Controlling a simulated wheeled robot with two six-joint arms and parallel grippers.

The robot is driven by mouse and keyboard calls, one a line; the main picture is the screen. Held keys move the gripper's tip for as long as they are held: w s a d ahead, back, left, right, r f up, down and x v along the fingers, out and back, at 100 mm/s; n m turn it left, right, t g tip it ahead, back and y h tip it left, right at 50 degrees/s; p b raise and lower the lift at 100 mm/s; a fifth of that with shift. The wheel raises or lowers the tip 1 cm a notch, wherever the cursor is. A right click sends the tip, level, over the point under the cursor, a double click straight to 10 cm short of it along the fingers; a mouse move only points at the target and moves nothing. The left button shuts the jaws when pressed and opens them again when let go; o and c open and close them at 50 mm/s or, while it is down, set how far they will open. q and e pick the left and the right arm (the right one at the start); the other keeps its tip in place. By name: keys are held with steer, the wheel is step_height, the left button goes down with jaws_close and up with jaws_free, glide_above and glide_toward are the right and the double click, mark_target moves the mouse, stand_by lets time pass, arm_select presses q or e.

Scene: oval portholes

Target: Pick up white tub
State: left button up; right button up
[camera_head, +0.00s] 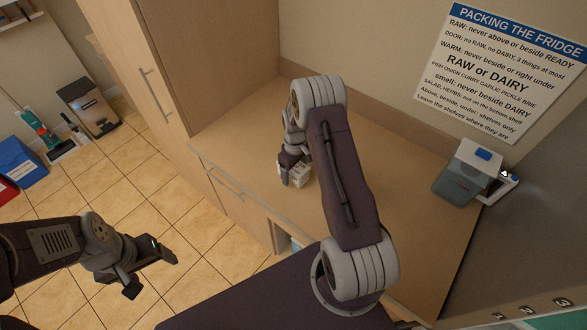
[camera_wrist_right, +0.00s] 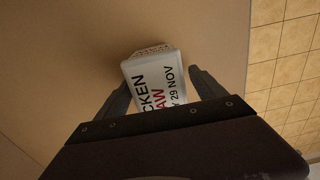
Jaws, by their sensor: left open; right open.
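A white tub (camera_wrist_right: 152,82) with black and red lettering, including "29 NOV", stands on the counter in the right wrist view. It also shows, partly hidden, in the head view (camera_head: 299,176). My right gripper (camera_wrist_right: 160,92) is open, with one finger on either side of the tub; I cannot tell whether either finger touches it. In the head view the right gripper (camera_head: 289,172) is low over the counter, partly hidden by my arm. My left gripper (camera_head: 150,272) is open and empty over the floor at the left.
The wooden counter (camera_head: 400,215) is mostly clear around the tub. A grey-green box with a white lid (camera_head: 468,172) stands at its right end. A tall cabinet (camera_head: 150,75) borders the counter on the left. A fridge-packing notice (camera_head: 505,65) hangs on the wall.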

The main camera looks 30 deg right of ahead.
steer(key=shift+w+f, duration=0.1)
steer(key=shift+f, duration=0.05)
steer(key=c, duration=1.4)
jaws_close()
step_height(320, 180, up, 10)
steer(key=shift+b, duration=1.1)
steer(key=shift+r, duration=0.2)
